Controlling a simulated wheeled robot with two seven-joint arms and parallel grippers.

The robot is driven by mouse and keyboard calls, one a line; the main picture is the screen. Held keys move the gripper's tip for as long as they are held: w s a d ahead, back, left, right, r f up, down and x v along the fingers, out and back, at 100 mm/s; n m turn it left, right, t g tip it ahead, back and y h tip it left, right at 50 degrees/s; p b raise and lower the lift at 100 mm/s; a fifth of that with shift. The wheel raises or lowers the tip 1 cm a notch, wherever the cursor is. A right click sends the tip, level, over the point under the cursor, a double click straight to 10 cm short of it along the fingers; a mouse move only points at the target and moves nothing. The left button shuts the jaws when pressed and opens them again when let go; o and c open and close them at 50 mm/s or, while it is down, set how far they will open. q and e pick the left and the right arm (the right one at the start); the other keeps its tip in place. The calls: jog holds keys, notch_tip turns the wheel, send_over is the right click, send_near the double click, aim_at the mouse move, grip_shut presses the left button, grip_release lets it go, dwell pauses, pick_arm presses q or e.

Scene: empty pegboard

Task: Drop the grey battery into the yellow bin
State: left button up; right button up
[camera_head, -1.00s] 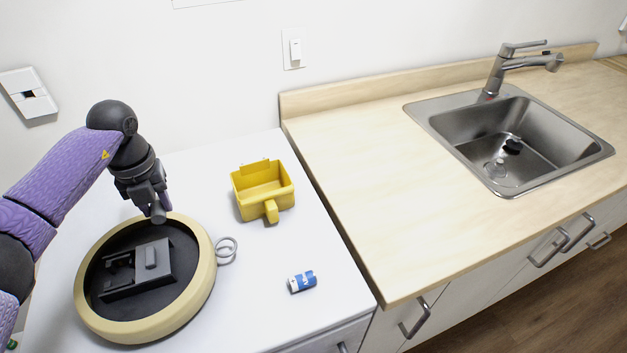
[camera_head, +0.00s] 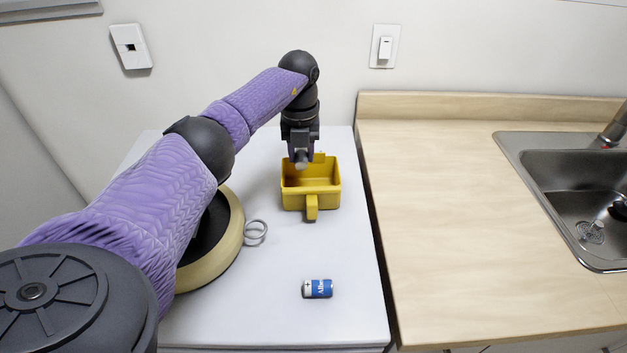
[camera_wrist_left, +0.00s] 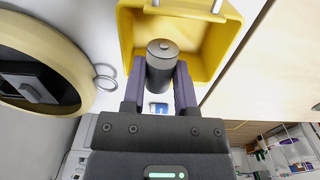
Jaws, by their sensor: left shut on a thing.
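The grey battery (camera_wrist_left: 161,62) is held between the fingers of my left gripper (camera_wrist_left: 161,85), as the left wrist view shows. In the head view my left gripper (camera_head: 301,157) is over the back left part of the yellow bin (camera_head: 324,200), and the battery's end (camera_head: 301,161) shows below the fingers. The bin stands upright on the white counter with its handle toward me. In the left wrist view the yellow bin (camera_wrist_left: 229,42) lies behind the battery. My right gripper is in neither view.
A blue and white battery (camera_head: 318,289) lies on the white counter (camera_head: 270,310). Grey rings (camera_head: 255,230) lie beside a round cream-rimmed tray (camera_head: 222,260), partly hidden by my left arm. A wooden counter with a sink (camera_head: 580,190) is at the right.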

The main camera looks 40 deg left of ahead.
pick_arm(q)
jog(key=shift+f, duration=0.7)
jog(key=shift+r, duration=0.15)
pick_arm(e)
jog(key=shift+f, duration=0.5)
pick_arm(q)
jog(key=o, duration=1)
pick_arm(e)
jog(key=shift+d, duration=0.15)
pick_arm(q)
jog(key=shift+r, duration=0.15)
notch_tip(320, 180, up, 10)
jog(key=shift+f+p, duration=0.15)
jog(key=shift+p, duration=0.7)
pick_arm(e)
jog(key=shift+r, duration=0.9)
